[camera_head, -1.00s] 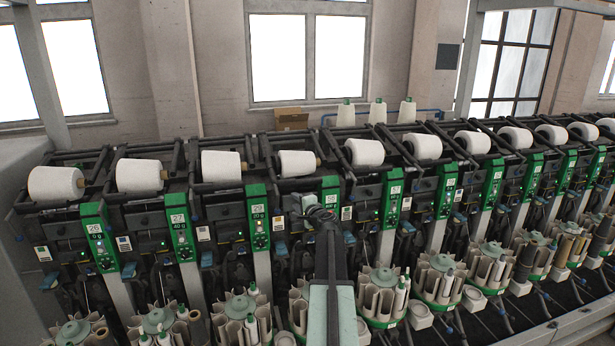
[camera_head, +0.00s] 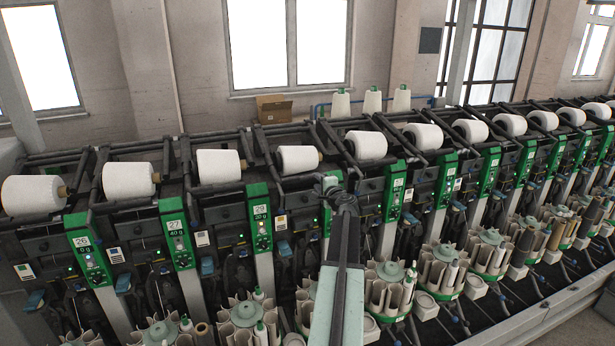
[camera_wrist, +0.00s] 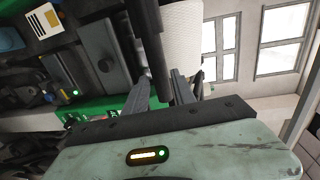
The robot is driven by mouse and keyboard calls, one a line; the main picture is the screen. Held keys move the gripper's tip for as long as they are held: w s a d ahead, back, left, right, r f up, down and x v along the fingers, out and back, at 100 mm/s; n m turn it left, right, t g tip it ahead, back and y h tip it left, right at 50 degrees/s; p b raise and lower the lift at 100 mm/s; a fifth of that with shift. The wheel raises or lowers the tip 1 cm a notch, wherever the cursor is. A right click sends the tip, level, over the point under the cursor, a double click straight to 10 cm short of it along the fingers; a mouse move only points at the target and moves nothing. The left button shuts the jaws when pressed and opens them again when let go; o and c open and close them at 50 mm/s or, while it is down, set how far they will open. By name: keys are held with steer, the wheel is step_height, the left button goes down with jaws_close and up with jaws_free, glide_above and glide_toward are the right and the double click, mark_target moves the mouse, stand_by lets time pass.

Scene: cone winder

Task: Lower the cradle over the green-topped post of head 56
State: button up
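A row of green-topped posts runs along the winder. The post (camera_head: 327,222) behind my gripper is mostly covered, and its number cannot be read now. My gripper (camera_head: 326,184) is in front of that post's top. In the wrist view its two grey fingers (camera_wrist: 160,88) stand apart. A dark cradle bar (camera_wrist: 151,45) runs down from the top and appears between or just in front of them; contact cannot be made out. A white cone (camera_head: 298,159) lies in the cradle behind and left of my gripper. It also shows in the wrist view (camera_wrist: 181,40).
Neighbouring posts, one with a 20 g label (camera_head: 260,218) at left and one at right (camera_head: 394,190), stand close by. White cones (camera_head: 366,145) sit in cradles along the row. Bobbin magazines (camera_head: 386,287) crowd below. Several cones stand behind, beside a cardboard box (camera_head: 274,109).

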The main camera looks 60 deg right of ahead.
steer(key=x, duration=0.7)
steer(key=shift+w+b, duration=0.35)
steer(key=shift+b, duration=0.1)
steer(key=shift+f, duration=0.1)
jaws_close()
steer(key=shift+d, duration=0.1)
stand_by(0.6)
